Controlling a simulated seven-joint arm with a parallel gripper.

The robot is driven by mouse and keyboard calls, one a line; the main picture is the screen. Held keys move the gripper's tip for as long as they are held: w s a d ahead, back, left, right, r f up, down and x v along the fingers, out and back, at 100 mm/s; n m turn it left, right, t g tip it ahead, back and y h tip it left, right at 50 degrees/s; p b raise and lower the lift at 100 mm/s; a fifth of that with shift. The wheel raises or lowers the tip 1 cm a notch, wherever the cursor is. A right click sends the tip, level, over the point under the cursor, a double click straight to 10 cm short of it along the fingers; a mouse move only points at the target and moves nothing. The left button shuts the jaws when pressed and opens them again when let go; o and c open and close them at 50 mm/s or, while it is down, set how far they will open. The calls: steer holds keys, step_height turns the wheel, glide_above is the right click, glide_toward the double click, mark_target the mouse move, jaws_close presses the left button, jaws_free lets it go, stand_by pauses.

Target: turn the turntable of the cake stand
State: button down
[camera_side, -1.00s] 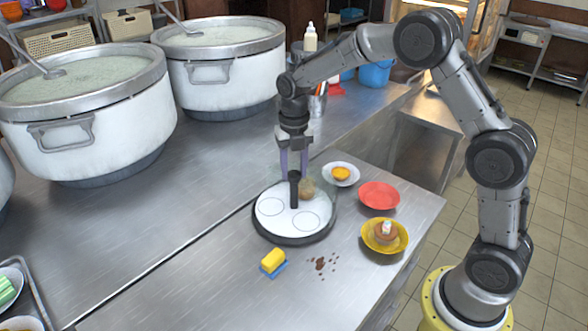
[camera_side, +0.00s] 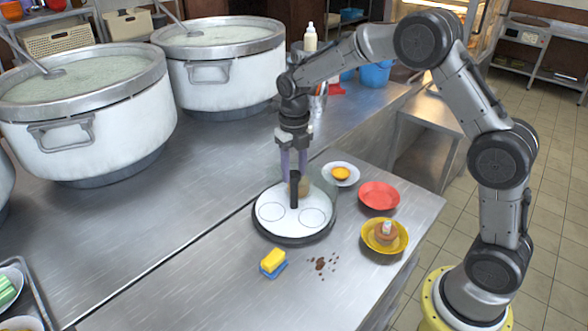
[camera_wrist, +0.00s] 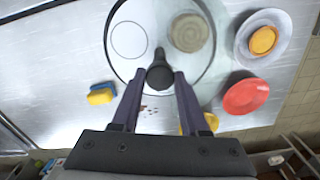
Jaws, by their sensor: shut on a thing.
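The cake stand's round white turntable (camera_side: 293,222) with a dark rim sits on the steel counter and bears printed circles. A black upright handle (camera_side: 295,196) rises from it; the wrist view shows its round top (camera_wrist: 159,74). My gripper (camera_side: 294,174) points down, its fingers shut on the handle; in the wrist view the fingers (camera_wrist: 160,80) flank it. A round brown item (camera_wrist: 190,33) stands on the turntable, partly hidden behind the handle in the side view. A clear curved cover (camera_side: 323,187) surrounds part of the turntable's back right.
A white plate (camera_side: 351,181) with an orange item, a red plate (camera_side: 379,195) and a yellow plate (camera_side: 372,248) with a brown item stand to the right. A yellow-blue sponge (camera_side: 273,262) and brown crumbs (camera_side: 320,264) lie in front. Large stockpots (camera_side: 223,75) stand behind left.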

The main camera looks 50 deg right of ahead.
steer(key=shift+r, duration=0.15)
steer(key=shift+c, duration=2.1)
jaws_free()
step_height(320, 180, up, 14)
